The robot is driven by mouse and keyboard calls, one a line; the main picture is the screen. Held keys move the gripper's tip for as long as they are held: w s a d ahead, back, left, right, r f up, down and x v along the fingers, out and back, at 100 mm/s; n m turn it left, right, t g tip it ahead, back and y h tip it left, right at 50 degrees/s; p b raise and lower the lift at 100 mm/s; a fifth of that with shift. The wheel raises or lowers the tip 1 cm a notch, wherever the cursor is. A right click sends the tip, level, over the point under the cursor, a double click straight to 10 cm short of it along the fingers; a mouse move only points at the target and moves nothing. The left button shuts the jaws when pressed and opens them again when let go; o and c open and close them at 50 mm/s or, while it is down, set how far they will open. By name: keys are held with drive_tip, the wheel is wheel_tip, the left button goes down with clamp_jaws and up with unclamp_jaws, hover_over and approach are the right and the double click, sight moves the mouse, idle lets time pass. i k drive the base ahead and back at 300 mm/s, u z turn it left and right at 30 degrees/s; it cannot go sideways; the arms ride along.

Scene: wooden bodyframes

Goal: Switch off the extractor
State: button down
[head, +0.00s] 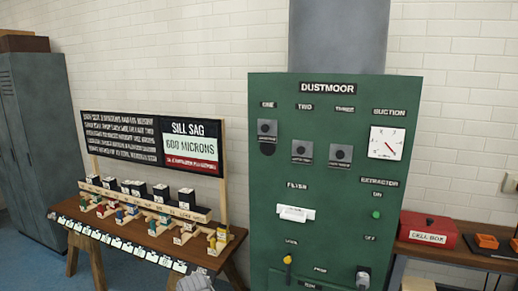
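The extractor controls are on a tall green panel (265,215) headed DUSTMOOR. Under the EXTRACTOR and ON labels is a round green button (376,214). The OFF label (370,238) is lower down on the right. Below it is a small dark and pale grey fitting (363,277), cut close by the bottom edge; I cannot tell whether it is the button or something in front of it. The suction gauge (387,143) is white with a red needle. I cannot make out my gripper clearly; a light grey part shows at the bottom edge, left of the panel.
Square grey plates marked ONE, TWO and THREE, a white filter part (296,213) and a yellow-tipped lever (288,262) are on the panel. A wooden bench (145,238) with small blocks stands left. A red box (428,228) sits on a right-hand table.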

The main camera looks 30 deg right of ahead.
sight(376, 215)
drive_tip(key=z, duration=1.05)
drive_tip(key=i, duration=0.1)
drive_tip(key=z, duration=0.75)
